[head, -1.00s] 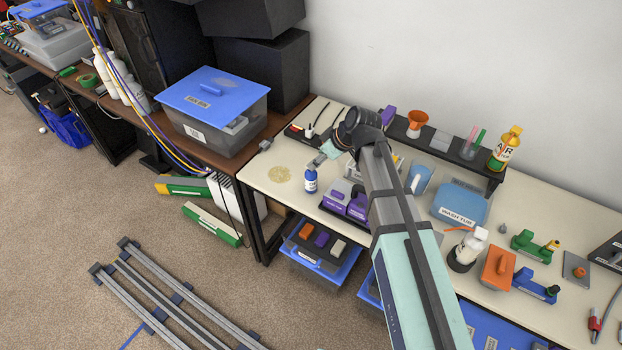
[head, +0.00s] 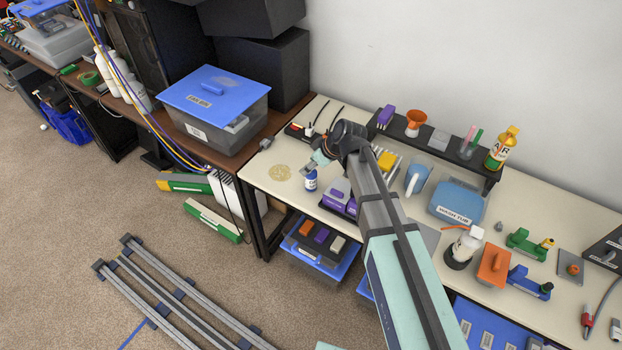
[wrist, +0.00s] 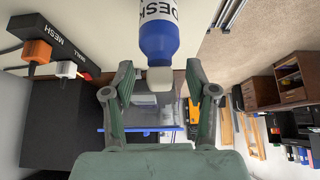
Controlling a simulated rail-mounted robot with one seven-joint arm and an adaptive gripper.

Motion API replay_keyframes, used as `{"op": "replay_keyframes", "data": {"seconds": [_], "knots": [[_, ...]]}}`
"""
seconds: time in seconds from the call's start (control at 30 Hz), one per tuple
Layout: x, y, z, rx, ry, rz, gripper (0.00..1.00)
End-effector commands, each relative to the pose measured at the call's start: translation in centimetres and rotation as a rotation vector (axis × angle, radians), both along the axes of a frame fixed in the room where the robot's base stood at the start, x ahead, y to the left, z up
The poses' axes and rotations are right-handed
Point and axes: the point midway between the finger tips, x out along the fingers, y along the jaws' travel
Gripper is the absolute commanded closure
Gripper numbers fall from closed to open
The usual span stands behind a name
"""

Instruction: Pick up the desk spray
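The desk spray is a small blue bottle (head: 311,181) with a white label, upright on the cream bench near its left end. In the wrist view the bottle (wrist: 158,38) shows at the top centre, its label reading "DESK" and its pale cap pointing toward my gripper. My gripper (wrist: 160,78) is open, its two fingers apart on either side of the cap end. In the head view my gripper (head: 318,160) is just above and beside the bottle's top, partly hidden by my wrist.
A tan speckled patch (head: 280,173) lies left of the bottle. A black shelf (head: 440,153) runs along the back. A blue-lidded bin (head: 212,105) stands on the brown desk to the left.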

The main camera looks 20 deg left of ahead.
Motion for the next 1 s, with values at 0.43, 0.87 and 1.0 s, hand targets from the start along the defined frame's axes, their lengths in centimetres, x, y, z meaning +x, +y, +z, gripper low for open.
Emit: {"op": "replay_keyframes", "data": {"seconds": [0.43, 0.87, 1.0], "knots": [[0.0, 0.0, 0.0, -0.001, 0.001, 0.001, 1.00], [0.0, 0.0, 1.9, 0.002, -0.001, -0.001, 1.00], [0.1, 0.0, 4.0, 0.002, -0.003, 0.001, 1.00]]}}
